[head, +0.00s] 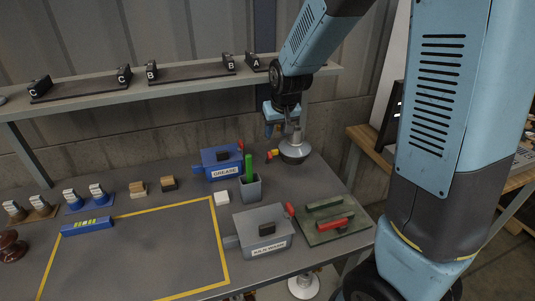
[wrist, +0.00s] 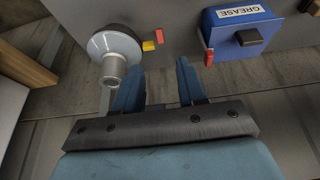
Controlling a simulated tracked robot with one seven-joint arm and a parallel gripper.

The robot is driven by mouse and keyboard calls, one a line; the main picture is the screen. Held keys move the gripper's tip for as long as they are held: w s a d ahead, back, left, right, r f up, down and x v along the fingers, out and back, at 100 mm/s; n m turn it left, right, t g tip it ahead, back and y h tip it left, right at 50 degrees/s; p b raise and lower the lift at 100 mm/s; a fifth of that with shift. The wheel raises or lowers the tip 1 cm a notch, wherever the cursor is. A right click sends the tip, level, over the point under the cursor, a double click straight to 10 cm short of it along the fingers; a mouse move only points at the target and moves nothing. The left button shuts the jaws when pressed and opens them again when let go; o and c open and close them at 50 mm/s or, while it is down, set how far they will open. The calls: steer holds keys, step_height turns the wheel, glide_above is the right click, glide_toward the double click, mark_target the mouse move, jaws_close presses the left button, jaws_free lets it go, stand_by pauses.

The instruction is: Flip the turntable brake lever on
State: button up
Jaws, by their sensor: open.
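My gripper (head: 275,128) is open and empty, over the back edge of the workbench, left of a grey round dome-shaped fixture with a post (head: 294,148). In the wrist view its two blue fingers (wrist: 158,82) are apart with nothing between them. The fixture (wrist: 115,47) is beyond the left finger. Beside it is a small piece with a red end (wrist: 161,36) and a yellow end (wrist: 148,45), apart from the fingers. It also shows in the head view (head: 271,155). I cannot tell for certain which part is the turntable brake lever.
A blue GREASE box (head: 220,160) with a red lever, a grey cup (head: 251,188) holding a green item, a grey box (head: 262,232) and a green plate with a red handle (head: 335,222) stand nearby. A shelf (head: 190,84) runs behind. The yellow-outlined area is mostly clear.

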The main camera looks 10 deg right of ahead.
mark_target(270, 155)
steer(key=x, duration=1.3)
steer(key=shift+f, duration=0.2)
jaws_close()
stand_by(0.5)
